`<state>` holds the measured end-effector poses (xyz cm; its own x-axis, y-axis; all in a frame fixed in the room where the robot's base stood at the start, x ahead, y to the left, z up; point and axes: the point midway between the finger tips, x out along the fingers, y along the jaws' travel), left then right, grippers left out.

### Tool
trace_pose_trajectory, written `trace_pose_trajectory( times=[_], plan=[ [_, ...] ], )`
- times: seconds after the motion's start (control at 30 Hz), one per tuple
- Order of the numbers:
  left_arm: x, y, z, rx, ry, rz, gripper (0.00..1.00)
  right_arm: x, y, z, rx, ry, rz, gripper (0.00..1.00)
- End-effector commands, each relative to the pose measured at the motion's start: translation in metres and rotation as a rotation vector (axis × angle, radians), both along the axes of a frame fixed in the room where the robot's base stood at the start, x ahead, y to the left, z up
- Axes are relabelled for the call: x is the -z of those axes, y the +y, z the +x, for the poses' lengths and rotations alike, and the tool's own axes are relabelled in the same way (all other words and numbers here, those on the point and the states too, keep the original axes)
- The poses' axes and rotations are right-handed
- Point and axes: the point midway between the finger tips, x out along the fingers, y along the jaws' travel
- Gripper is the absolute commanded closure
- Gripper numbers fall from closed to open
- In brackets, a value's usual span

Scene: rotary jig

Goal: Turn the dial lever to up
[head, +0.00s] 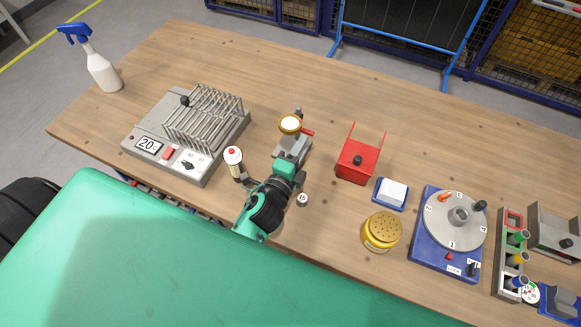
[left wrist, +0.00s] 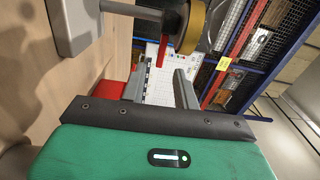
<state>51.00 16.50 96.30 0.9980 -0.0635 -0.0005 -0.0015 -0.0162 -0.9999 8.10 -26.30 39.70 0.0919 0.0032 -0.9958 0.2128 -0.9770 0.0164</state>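A round dial (head: 290,123) with a gold rim and pale face stands on a grey mount at the middle of the table. Its red lever (head: 306,132) points to the right in the head view. In the left wrist view the lever (left wrist: 163,50) hangs from the black and gold dial (left wrist: 190,25). My left gripper (head: 294,149) is over the grey mount, just in front of the dial. In the left wrist view its two grey fingers (left wrist: 162,72) are apart, with the lever near the gap between their tips. Contact cannot be told. My right gripper is not in view.
A grey box with a wire rack (head: 205,118) stands left. A red-topped post (head: 233,156) and small grey cylinder (head: 302,200) are close to my left arm. A red holder (head: 357,160), yellow tin (head: 381,232) and blue-based turntable (head: 419,258) stand right. The far table is mostly clear.

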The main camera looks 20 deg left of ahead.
Motion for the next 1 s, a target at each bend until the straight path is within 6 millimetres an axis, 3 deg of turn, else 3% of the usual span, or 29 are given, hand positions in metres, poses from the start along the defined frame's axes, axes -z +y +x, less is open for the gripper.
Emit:
trace_pose_trajectory(
  times=[0.2, 0.4, 1.0],
  plan=[
    [0.003, 0.002, -0.037, 0.0, 0.002, 0.0, 0.69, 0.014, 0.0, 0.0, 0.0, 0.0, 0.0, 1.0],
    [0.001, 0.004, -0.055, 0.0, 0.0, 0.0, 0.69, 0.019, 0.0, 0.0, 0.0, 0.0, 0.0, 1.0],
    [0.0, 0.004, -0.059, 0.0, 0.0, 0.0, 0.69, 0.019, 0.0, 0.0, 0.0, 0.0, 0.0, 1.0]
  ],
)
